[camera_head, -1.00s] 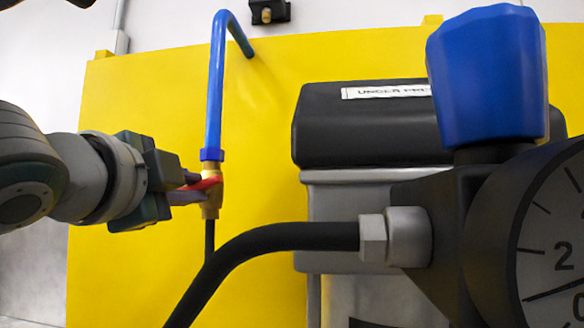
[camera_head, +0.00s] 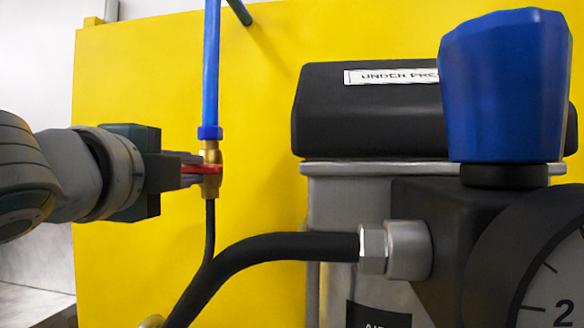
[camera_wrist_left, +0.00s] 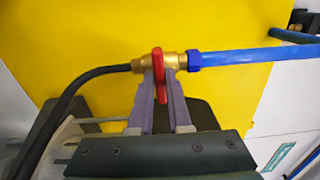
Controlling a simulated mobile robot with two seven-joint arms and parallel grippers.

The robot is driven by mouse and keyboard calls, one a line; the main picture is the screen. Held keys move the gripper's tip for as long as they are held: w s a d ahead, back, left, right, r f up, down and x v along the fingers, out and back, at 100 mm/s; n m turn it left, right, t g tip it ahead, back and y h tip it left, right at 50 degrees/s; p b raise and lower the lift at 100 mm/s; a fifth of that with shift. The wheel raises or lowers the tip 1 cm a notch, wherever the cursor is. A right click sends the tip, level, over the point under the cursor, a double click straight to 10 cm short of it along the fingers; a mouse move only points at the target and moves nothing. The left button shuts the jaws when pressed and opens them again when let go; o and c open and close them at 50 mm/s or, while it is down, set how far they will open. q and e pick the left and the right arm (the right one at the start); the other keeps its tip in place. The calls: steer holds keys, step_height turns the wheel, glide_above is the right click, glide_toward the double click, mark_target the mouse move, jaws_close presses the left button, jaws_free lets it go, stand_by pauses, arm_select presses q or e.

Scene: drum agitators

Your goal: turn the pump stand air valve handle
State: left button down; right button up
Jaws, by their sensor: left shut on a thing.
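The red valve handle (camera_head: 195,169) sits on a small brass valve (camera_head: 211,180) between a blue pipe (camera_head: 211,75) above and a thin black hose below. My left gripper (camera_head: 187,165) reaches in from the left with its fingers at the handle. In the left wrist view, the grey fingers of the left gripper (camera_wrist_left: 164,95) stand on both sides of the red handle (camera_wrist_left: 160,76), shut on it. The handle lies across the line of the pipe. The fingers partly hide it in the head view. My right gripper is not in view.
A yellow panel (camera_head: 265,60) stands behind the valve. A large blue knob (camera_head: 505,85), a gauge (camera_head: 550,290) and a thick black hose (camera_head: 290,242) fill the right and lower foreground. A black-lidded grey unit (camera_head: 375,110) stands right of the valve.

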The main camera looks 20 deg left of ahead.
arm_select(q)
steer(key=shift+a+f, duration=0.1)
steer(key=shift+f, duration=0.05)
steer(key=c, duration=0.9)
jaws_free()
steer(key=shift+o, duration=0.2)
steer(key=shift+s, duration=0.25)
steer(key=shift+r+v, duration=0.2)
steer(key=shift+v, duration=0.95)
steer(key=p+v, duration=0.7)
steer(key=p, duration=0.1)
steer(key=shift+f, duration=0.1)
